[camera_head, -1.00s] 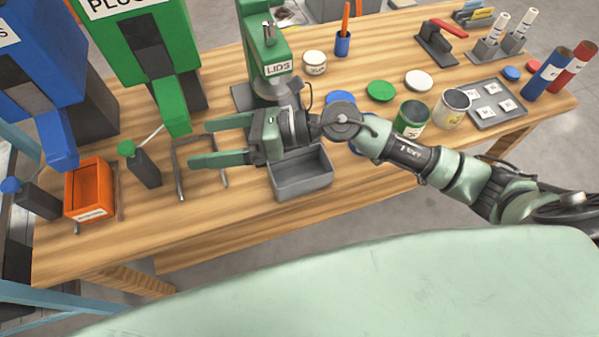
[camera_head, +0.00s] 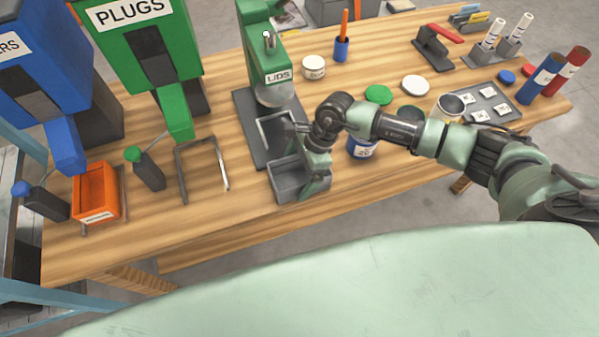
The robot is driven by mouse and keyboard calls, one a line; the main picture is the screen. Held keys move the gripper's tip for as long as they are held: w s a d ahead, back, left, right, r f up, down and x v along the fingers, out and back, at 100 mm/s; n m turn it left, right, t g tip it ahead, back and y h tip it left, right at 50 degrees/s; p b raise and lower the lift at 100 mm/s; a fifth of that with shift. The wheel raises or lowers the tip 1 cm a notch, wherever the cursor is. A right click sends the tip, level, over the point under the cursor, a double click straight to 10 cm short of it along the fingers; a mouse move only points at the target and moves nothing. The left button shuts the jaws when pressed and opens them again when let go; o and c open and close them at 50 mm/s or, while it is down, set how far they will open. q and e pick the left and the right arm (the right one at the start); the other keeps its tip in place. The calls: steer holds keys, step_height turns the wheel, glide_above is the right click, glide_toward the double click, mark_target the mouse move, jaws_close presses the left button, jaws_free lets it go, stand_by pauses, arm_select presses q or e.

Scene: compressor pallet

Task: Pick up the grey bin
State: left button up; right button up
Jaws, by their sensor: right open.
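The grey bin (camera_head: 289,191) stands on the wooden table near its front edge, below the green press marked LIDS (camera_head: 265,50). It looks empty where I can see into it. My right gripper (camera_head: 313,174) points down at the bin's right end and is open. A green finger overlaps the bin's right side. The wrist hides part of the bin's back right, and I cannot tell whether the fingers touch the wall. My left gripper is out of view.
An orange bin (camera_head: 95,192) stands at the left below the blue dispenser (camera_head: 48,85). An empty wire stand (camera_head: 203,168) is below the green PLUGS dispenser (camera_head: 143,50). A blue can (camera_head: 361,148) stands right of the grey bin, under my forearm.

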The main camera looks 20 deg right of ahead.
steer(key=shift+a+f, duration=0.25)
steer(key=shift+f, duration=0.2)
steer(key=shift+f+b, duration=0.25)
steer(key=shift+b, duration=0.2)
stand_by(0.4)
steer(key=c, duration=1.3)
